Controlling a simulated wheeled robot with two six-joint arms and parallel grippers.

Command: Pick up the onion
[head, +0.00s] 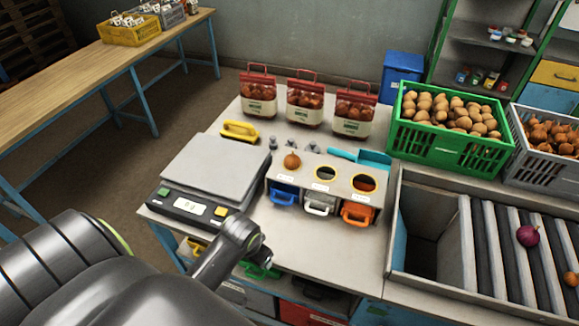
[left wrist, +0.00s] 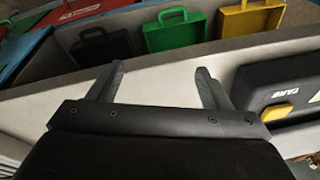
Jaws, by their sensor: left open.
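A brown onion (head: 291,161) sits on the left opening of a grey three-hole box (head: 312,185) on the table. A red onion (head: 528,236) lies on the roller bed at the right, with another brown onion (head: 570,279) at the right edge of the view. My left gripper (head: 262,254) is near the table's front edge, in front of the scale and well short of the onions. In the left wrist view its fingers (left wrist: 160,84) are apart with nothing between them. My right gripper is out of view.
A scale (head: 213,165) stands left of the box. Three filled sacks (head: 304,103) stand behind. A green crate of potatoes (head: 450,150) and a grey crate of onions (head: 520,160) are at the right. The wrist view shows coloured handled bins (left wrist: 172,30) below the table edge.

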